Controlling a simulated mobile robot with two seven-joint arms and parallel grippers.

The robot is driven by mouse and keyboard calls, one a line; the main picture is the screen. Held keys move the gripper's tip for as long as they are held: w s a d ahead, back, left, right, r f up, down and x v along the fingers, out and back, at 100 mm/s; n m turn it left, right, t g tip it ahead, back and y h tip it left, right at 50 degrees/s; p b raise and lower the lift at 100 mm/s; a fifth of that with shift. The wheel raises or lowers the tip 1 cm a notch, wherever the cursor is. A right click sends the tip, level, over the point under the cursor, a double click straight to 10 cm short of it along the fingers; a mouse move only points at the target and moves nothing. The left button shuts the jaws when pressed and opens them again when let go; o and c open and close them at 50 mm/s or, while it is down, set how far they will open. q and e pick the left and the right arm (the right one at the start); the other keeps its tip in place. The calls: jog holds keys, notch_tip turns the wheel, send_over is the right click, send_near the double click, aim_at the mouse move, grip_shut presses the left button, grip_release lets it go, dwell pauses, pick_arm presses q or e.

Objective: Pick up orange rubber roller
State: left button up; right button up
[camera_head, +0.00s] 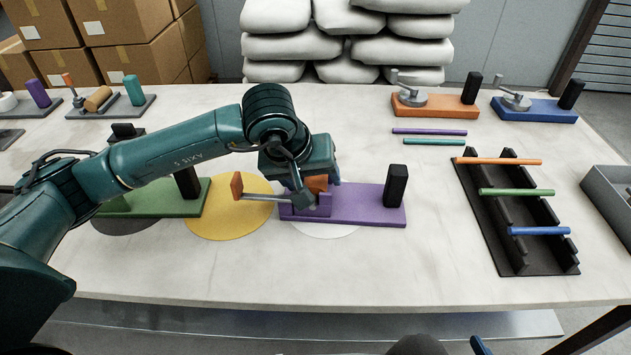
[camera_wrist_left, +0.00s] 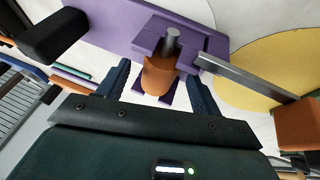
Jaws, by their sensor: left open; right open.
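The orange rubber roller (camera_wrist_left: 158,77) sits in the purple holder block of the purple base (camera_head: 365,214), with a grey shaft end (camera_wrist_left: 172,42) above it in the left wrist view. In the head view the roller (camera_head: 317,184) is mostly hidden by my left gripper (camera_head: 312,198). My left gripper is open, and in the left wrist view its two blue fingers (camera_wrist_left: 158,82) stand on either side of the roller. I cannot tell whether they touch it. A grey crank arm with an orange handle (camera_head: 237,186) reaches left from the holder. My right gripper cannot be made out.
A black post (camera_head: 396,186) stands on the purple base's right end. A green base (camera_head: 160,200) lies left, beside a yellow disc (camera_head: 230,220). A black rack (camera_head: 507,228) holds orange, green and blue rods. Orange (camera_head: 434,104) and blue (camera_head: 535,108) bases stand behind.

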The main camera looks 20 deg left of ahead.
pick_arm(q)
jog(key=shift+w+d+f, duration=0.1)
jog(key=shift+w+f, duration=0.05)
jog(key=shift+f, duration=0.25)
jog(key=c, duration=1.1)
jog(key=shift+r, duration=0.1)
